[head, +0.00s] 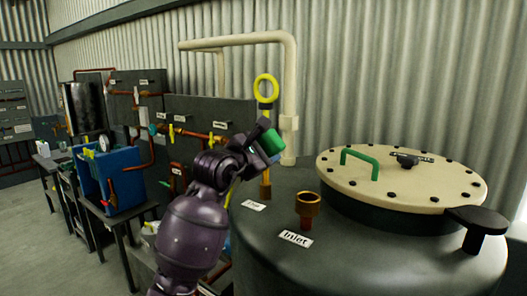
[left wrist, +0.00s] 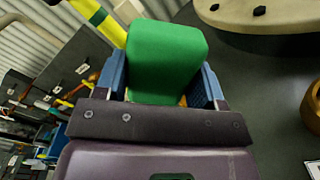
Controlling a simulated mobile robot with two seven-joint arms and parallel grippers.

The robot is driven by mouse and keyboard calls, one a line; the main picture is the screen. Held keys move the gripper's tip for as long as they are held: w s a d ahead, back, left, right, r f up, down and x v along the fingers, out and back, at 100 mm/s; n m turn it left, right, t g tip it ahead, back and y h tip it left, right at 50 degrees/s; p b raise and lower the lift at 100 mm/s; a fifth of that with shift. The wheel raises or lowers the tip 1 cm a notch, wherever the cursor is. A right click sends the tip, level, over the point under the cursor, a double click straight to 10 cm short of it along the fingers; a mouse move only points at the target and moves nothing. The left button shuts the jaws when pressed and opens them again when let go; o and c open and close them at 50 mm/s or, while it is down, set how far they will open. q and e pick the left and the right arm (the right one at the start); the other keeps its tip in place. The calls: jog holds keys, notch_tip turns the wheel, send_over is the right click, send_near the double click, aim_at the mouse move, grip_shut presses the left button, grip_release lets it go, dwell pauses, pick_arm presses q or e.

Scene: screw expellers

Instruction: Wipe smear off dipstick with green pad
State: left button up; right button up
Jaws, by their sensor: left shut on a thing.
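My left gripper (head: 268,139) is shut on the green pad (head: 272,142). In the left wrist view the pad (left wrist: 165,58) sits between its blue fingers. The dipstick (head: 266,88), with a yellow ring handle, stands upright just behind the gripper, above a brass tube (head: 265,188) on the tank. The gripper and pad hide part of the line between ring and tube. I cannot tell whether pad and dipstick touch. A yellow bar with a dark green band (left wrist: 97,16) shows beside the pad in the left wrist view. My right gripper is out of view.
The dark tank (head: 350,255) has a cream bolted lid (head: 400,178) with a green handle (head: 360,160). A brass inlet fitting (head: 307,208) stands near the dipstick tube. A cream pipe (head: 289,90) rises behind. Benches with a blue unit (head: 110,180) are at left.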

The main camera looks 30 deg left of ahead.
aim_at(263, 140)
pick_arm(q)
jog(key=shift+w+a+b, duration=0.15)
jog(key=shift+a+b, duration=0.35)
jog(key=shift+a, duration=1.5)
jog(key=shift+r+p, duration=0.7)
jog(key=shift+r, duration=0.4)
jog(key=shift+d, duration=2)
jog(key=shift+s, duration=0.2)
jog(key=shift+s+d+f+b, duration=0.1)
jog(key=shift+s+b, duration=0.1)
jog(key=shift+b, duration=0.1)
jog(key=shift+s+a+b, duration=0.15)
jog(key=shift+s+a, duration=0.05)
jog(key=shift+s, duration=1.1)
jog(key=shift+s+a+b, duration=0.15)
jog(key=shift+s, duration=1.15)
